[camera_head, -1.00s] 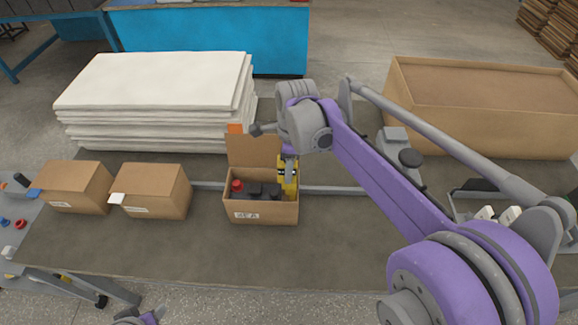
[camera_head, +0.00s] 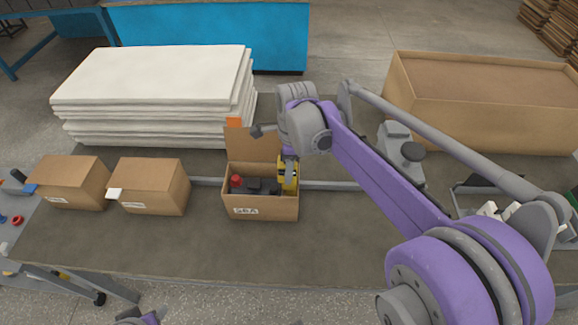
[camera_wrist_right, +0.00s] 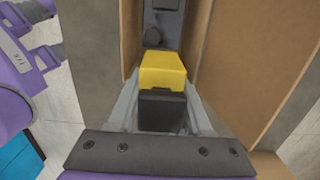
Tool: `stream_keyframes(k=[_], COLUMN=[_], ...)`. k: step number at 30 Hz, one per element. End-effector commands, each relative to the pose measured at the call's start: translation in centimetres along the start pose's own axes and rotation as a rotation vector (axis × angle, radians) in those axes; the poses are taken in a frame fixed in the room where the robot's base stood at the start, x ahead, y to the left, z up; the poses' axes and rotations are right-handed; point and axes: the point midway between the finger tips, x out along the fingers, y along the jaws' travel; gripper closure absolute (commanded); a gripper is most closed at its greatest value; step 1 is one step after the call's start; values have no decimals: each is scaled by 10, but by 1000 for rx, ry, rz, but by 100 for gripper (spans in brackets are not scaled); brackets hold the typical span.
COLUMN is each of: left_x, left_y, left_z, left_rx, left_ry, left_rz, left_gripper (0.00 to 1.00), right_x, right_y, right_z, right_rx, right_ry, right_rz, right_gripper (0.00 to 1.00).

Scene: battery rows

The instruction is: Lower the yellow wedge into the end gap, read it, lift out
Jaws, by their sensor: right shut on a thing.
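The open cardboard box (camera_head: 258,208) stands mid-table with its back flap up. Dark batteries and a red-topped one (camera_head: 237,181) sit in a row inside it. The yellow wedge (camera_head: 289,184) is at the right end of the row, its lower part inside the box. My right gripper (camera_head: 289,165) is shut on the wedge from above. In the right wrist view the yellow wedge (camera_wrist_right: 162,68) lies between the fingers, with cardboard walls on both sides and dark batteries beyond. Its lower end is hidden, so I cannot tell its depth.
Two closed boxes (camera_head: 74,183) (camera_head: 148,187) stand to the left. A white sheet stack (camera_head: 150,85) is behind, and a large cardboard box (camera_head: 480,115) is at the back right. A grey rail (camera_head: 340,185) runs behind the open box. The front table strip is clear.

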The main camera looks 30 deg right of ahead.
Motion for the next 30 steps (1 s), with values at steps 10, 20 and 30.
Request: stream_keyframes(k=[10,20,30], left_x=[7,12,16], left_y=[0,0,0], left_z=[5,10,13], left_rx=[0,0,0], left_ry=[-4,-6,-8], left_rz=[0,0,0], left_gripper=[50,50,50], right_x=[12,21,28], right_y=[0,0,0], right_z=[-1,-1,-2], right_rx=[0,0,0], right_ry=[0,0,0], right_rz=[0,0,0], right_gripper=[100,100,40])
